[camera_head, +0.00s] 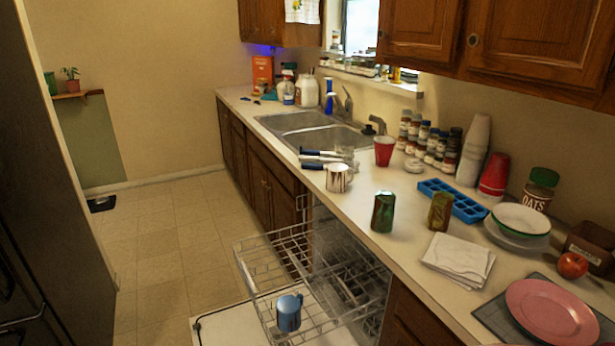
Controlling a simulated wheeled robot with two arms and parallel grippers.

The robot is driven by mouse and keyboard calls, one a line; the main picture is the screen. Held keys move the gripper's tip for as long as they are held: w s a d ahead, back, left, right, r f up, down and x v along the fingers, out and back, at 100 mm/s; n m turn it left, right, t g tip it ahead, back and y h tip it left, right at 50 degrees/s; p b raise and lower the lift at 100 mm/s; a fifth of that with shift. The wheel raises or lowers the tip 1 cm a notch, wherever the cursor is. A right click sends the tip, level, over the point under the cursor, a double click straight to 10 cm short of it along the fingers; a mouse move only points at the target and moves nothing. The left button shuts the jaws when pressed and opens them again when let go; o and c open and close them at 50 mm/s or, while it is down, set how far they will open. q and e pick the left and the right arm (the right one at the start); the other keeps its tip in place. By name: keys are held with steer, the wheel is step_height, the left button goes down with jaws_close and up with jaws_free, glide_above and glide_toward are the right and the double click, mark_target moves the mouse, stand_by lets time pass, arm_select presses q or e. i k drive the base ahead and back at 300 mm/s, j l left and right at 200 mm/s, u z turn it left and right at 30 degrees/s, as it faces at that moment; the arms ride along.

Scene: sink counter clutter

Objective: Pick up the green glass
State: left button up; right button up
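A dark green glass (383,212) stands upright on the counter, near its front edge and above the open dishwasher. A second, olive-brown glass (440,212) stands just to its right, with a small gap between them. Neither of my grippers shows in this view, so I cannot see where they are or whether they are open.
A blue ice tray (453,201), folded white napkins (458,261), a pink plate (552,312) and stacked bowls (520,220) crowd the right counter. The open dishwasher's rack (262,276) juts out below, holding a blue mug (289,312).

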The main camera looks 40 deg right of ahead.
mark_target(382, 222)
steer(key=z, duration=1.7)
